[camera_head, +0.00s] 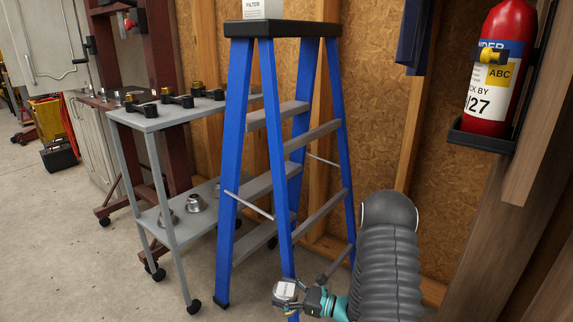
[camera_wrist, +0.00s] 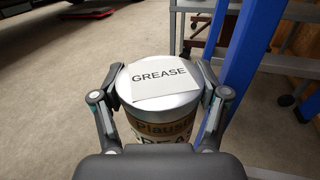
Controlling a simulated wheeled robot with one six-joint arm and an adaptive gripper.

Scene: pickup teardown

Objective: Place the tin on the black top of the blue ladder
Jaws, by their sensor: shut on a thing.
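The tin (camera_wrist: 162,82) has a silver lid with a white label reading "GREASE" and a printed side. My gripper (camera_wrist: 160,88) is shut on it, one finger on each side; in the head view the tin (camera_head: 286,289) shows small at the lower middle, with my gripper (camera_head: 300,296) beside it. The tin is low, in front of the ladder's legs. The blue ladder (camera_head: 238,130) stands open, and its black top (camera_head: 295,28) is high at the upper middle. A white box labelled "FILTER" (camera_head: 262,9) stands on the left part of that top. One blue leg (camera_wrist: 240,65) shows right of the tin in the wrist view.
A grey cart (camera_head: 150,123) with black and brass fittings stands left of the ladder. A red fire extinguisher (camera_head: 498,75) hangs at the right. A wood-panel wall is close behind the ladder. The floor (camera_head: 75,245) at the left is clear.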

